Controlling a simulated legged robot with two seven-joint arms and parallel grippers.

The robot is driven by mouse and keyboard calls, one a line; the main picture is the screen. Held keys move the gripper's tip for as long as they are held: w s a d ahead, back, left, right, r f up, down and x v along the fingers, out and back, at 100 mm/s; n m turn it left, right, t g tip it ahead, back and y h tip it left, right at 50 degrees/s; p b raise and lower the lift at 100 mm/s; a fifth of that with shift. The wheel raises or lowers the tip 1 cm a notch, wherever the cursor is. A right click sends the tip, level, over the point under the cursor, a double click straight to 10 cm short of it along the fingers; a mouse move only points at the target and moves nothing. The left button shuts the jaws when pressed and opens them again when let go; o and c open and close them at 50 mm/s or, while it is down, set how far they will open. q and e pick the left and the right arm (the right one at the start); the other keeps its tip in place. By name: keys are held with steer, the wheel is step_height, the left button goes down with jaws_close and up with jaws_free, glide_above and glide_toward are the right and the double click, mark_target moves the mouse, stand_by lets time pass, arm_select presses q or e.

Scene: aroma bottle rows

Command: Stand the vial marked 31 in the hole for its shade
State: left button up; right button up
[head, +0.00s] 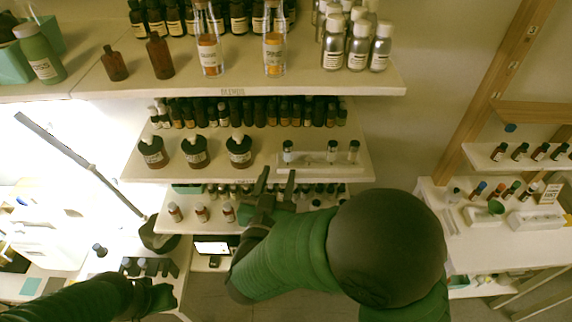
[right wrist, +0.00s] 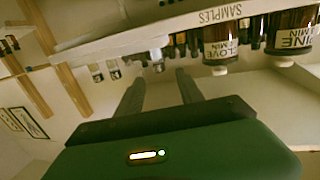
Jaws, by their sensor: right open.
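Three small clear vials with dark tops stand along a white strip (head: 312,158) on the middle shelf: a left one (head: 288,151), a middle one (head: 332,152) and a right one (head: 353,151). Their marks are too small to read, so I cannot tell which is 31 or which hole matches its shade. Small vials also show in the right wrist view (right wrist: 96,74). My right gripper (head: 278,174) is open and empty, just below and in front of the left vial. Its fingers (right wrist: 160,84) are spread in the right wrist view. My left gripper (head: 155,296) is low at the left; its jaws are unclear.
Three large dark jars, one of them here (head: 239,152), stand left of the vials. Rows of dark bottles (head: 230,113) stand behind. The upper shelf (head: 230,92) overhangs. A dark rack (head: 150,267) lies near my left gripper. A side bench (head: 470,232) stands at right.

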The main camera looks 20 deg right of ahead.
step_height(320, 180, down, 10)
steer(key=a+r+n+g+y, duration=0.15)
steer(key=n+g+y, duration=0.25)
steer(key=y, duration=0.5)
arm_select(q)
steer(key=shift+s+a+f, duration=0.1)
steer(key=shift+s+f, duration=0.05)
steer(key=shift+f, duration=0.4)
arm_select(e)
steer(key=s+d+f+g, duration=0.4)
steer(key=s, duration=0.3)
steer(key=s+d+f+n+g, duration=0.1)
steer(key=s+d+f+g, duration=0.3)
steer(key=s, duration=0.4)
steer(key=shift+s+d+f+g+h, duration=0.15)
steer(key=shift+d+f+g+h, duration=0.25)
steer(key=shift+d, duration=0.2)
arm_select(q)
steer(key=s+b+x, duration=0.3)
steer(key=b+x, duration=1.1)
steer(key=shift+f+b, duration=0.35)
steer(key=shift+b, duration=0.05)
arm_select(e)
steer(key=s+x, duration=0.3)
steer(key=x, duration=1.1)
steer(key=shift+f, duration=0.4)
